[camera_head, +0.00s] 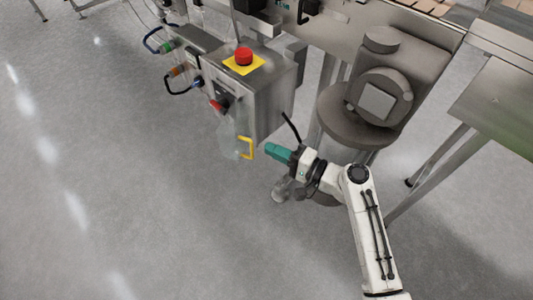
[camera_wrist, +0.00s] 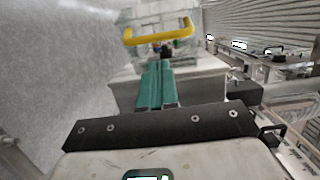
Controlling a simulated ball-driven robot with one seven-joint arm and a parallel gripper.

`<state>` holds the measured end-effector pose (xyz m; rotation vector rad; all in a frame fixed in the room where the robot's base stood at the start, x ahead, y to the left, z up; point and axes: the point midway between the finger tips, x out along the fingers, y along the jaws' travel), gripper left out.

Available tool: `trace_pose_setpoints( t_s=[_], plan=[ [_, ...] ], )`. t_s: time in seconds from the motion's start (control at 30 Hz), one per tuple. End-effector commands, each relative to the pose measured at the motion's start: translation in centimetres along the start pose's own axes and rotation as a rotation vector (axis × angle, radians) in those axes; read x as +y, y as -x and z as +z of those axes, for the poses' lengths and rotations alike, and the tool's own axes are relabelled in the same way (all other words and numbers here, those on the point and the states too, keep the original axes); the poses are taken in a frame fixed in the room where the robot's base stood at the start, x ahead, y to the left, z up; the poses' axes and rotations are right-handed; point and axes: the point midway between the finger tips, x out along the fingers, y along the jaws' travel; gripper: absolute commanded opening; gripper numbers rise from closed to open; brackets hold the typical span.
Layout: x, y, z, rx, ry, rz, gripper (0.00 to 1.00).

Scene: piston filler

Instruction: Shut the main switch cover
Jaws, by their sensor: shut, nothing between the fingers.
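The main switch cover (camera_head: 230,138) is a clear box with a yellow handle (camera_head: 246,148). It stands swung out from the side of the grey control box (camera_head: 266,100), so it is open. The switch (camera_head: 219,104), with a red part, shows uncovered beside it. My gripper (camera_head: 268,148) has teal fingers, shut and empty, pointing toward the handle with a small gap to its right. In the wrist view, the yellow handle (camera_wrist: 160,36) lies just beyond the fingertips (camera_wrist: 156,66), and the clear cover shows behind it. Contact is not visible.
A red emergency button (camera_head: 244,57) on a yellow plate tops the control box. Other handles and coloured buttons (camera_head: 170,47) are further left. A grey motor (camera_head: 375,100) stands right, close to my arm. The floor at the left is clear.

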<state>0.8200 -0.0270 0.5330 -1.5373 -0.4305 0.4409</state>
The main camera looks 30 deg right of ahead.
Motion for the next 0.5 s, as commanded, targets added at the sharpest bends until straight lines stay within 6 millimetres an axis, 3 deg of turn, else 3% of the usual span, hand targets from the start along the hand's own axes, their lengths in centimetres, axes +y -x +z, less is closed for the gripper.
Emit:
trace_pose_setpoints(
  t_s=[0.2,0.5],
  plan=[
    [0.1,-1.4,1.5,0.001,0.001,0.000,0.00],
    [0.0,-1.6,1.7,0.002,0.000,0.000,0.00]
  ],
)
